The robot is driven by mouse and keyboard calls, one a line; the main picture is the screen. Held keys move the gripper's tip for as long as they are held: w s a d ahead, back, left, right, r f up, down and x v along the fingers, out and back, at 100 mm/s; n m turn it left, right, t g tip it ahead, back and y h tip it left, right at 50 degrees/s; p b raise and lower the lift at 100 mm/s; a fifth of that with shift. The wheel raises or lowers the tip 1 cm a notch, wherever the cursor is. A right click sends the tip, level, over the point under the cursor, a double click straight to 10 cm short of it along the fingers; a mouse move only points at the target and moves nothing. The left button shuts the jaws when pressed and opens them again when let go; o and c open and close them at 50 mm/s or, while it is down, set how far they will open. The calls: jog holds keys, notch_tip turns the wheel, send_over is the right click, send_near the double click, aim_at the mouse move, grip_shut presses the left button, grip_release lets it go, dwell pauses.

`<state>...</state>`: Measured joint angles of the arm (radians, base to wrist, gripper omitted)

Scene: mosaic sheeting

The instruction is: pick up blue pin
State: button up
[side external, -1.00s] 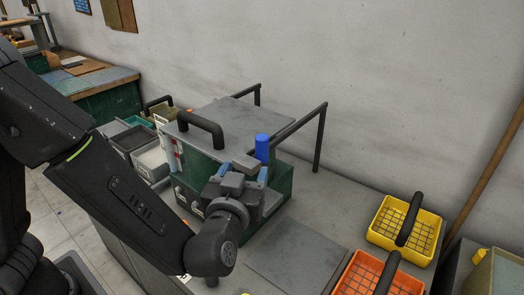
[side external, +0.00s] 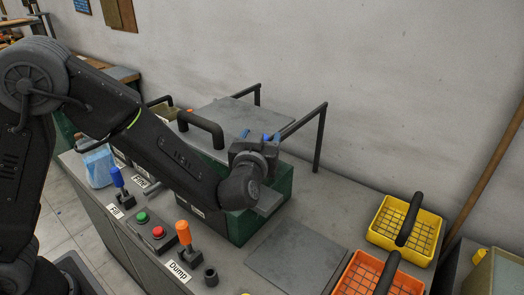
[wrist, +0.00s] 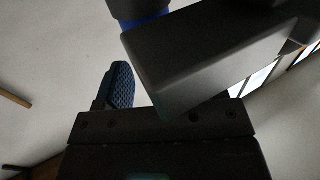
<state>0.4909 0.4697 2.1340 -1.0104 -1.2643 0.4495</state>
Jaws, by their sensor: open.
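In the side view a second ago, the blue pin stood upright at the green box's corner. Now my gripper (side external: 259,136) covers that spot. A bit of blue shows beside its right finger, and I cannot tell pin from finger pad there. In the wrist view, a dark, shadowed cylinder with a blue edge (wrist: 148,22) at the top is probably the pin. One gripper finger with a blue ribbed pad (wrist: 122,86) is in view; the other is hidden behind a grey block (wrist: 205,60). My gripper is open, and nothing is seen held.
The green box (side external: 240,226) has a grey top with a black handle (side external: 203,130), and a black rail (side external: 316,140) beside it. An orange lever (side external: 184,233) and a blue lever (side external: 117,178) stand in front. Yellow (side external: 378,238) and orange (side external: 345,282) baskets are right.

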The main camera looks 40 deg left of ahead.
jog(key=c, duration=1)
jog(key=shift+r, duration=0.1)
jog(key=shift+c, duration=0.2)
notch_tip(320, 180, up, 10)
jog(key=shift+f, duration=0.1)
dwell(0.6)
